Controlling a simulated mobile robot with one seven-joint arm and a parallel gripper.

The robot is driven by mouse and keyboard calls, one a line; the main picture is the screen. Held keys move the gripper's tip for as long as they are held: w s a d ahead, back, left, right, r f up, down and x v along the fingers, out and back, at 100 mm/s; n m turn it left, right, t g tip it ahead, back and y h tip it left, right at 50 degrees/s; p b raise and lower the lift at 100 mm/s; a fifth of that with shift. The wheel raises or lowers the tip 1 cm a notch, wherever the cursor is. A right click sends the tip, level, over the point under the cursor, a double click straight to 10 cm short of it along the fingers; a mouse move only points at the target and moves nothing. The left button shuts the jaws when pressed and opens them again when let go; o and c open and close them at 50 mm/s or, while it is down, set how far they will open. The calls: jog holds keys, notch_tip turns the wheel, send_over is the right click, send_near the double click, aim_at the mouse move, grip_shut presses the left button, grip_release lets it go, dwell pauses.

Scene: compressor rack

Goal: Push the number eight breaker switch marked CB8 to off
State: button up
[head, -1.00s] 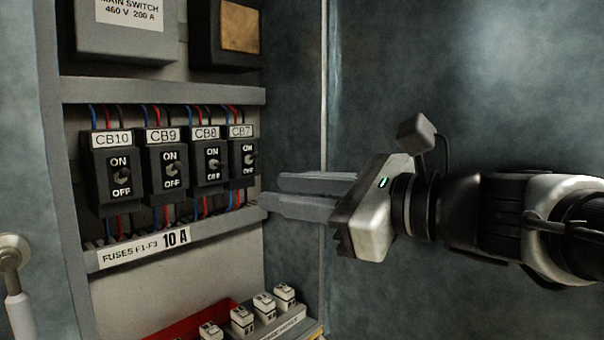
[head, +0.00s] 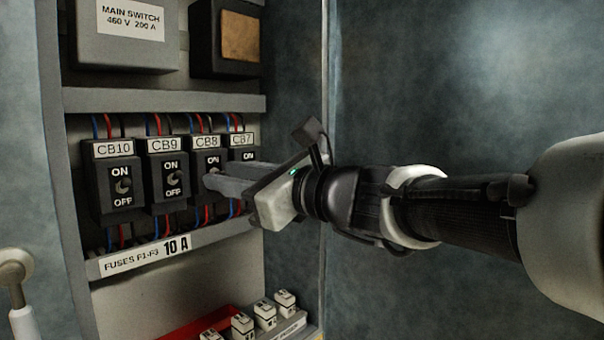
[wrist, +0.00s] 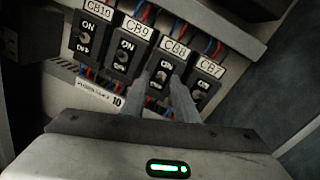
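The CB8 breaker (head: 200,160) is a black box with a white label, third from the left in the row. In the head view its ON mark shows, but the fingers cover its toggle and OFF mark. My gripper (head: 210,180) reaches in from the right, its fingertips in front of CB8. In the wrist view the two fingers are apart and empty, with the CB8 toggle (wrist: 163,76) between their tips (wrist: 164,83). I cannot tell whether they touch it, nor which way it is set.
CB9 (head: 166,172) and CB10 (head: 112,180) stand to the left, CB7 (head: 243,148) close on the right, partly hidden by my gripper. A fuse ledge (head: 205,238) runs below, another ledge (head: 165,99) above. The cabinet's side wall (head: 292,80) is at the right.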

grip_shut()
notch_tip(320, 180, down, 2)
jog(key=t+y+b, duration=0.1)
jog(key=y+b, duration=0.1)
jog(key=b, duration=0.8)
jog(key=t+y+b, duration=0.1)
jog(key=b, duration=1)
jog(key=shift+w+a+f+n+t+y, duration=0.1)
jog(key=shift+n+t+y, duration=0.2)
jog(key=shift+y, duration=0.1)
jog(key=shift+r+b, duration=0.25)
jog(key=shift+b, duration=0.3)
